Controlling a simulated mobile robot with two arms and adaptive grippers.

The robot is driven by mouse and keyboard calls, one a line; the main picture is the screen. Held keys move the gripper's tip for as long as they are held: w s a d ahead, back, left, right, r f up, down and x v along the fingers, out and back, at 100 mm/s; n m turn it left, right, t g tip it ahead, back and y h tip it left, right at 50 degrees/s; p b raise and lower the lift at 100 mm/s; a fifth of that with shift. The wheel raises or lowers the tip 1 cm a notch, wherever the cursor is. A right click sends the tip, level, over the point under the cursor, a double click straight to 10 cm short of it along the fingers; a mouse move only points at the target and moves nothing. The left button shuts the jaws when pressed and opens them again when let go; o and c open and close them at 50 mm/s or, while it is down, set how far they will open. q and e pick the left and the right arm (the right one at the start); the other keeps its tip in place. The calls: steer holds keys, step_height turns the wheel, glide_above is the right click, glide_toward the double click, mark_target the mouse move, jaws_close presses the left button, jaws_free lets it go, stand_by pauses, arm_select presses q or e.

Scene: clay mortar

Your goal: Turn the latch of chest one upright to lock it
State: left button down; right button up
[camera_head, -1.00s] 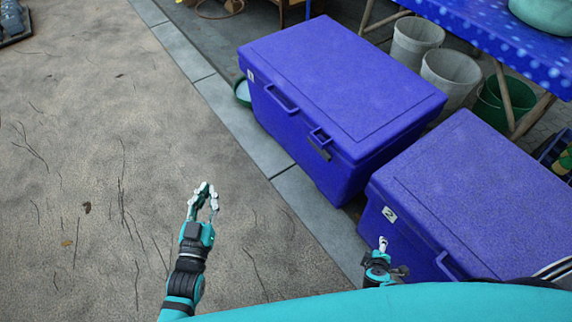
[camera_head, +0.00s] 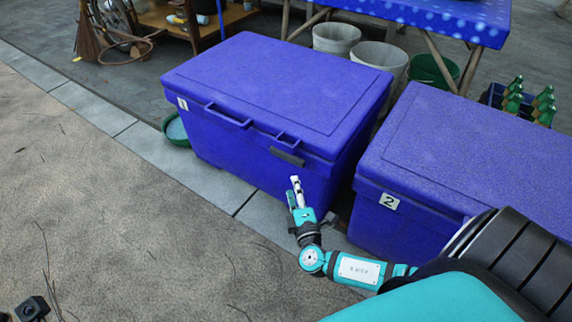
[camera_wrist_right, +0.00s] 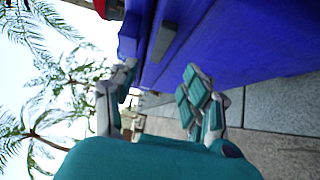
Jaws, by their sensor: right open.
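Chest one (camera_head: 270,95) is a closed blue chest with a small "1" label on its front left. Its latch (camera_head: 287,157) is a dark grey bar lying roughly level on the front, below a lid handle. In the right wrist view the latch (camera_wrist_right: 166,40) shows as a grey bar on the blue wall, beyond the fingers. My right gripper (camera_head: 295,190) is in front of the chest, a little below the latch and apart from it. Its fingers (camera_wrist_right: 155,90) are spread and empty. My left gripper is not recognisable in the head view.
Chest two (camera_head: 455,170), also blue, stands close on the right, with a narrow gap between. A green bowl (camera_head: 176,131) sits at chest one's left. White buckets (camera_head: 337,38) and a blue-covered table (camera_head: 440,12) stand behind. The pavement in front is open.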

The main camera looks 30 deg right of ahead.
mark_target(287, 159)
steer(key=b+x, duration=0.2)
steer(key=x, duration=0.9)
steer(key=shift+w, duration=0.15)
jaws_close()
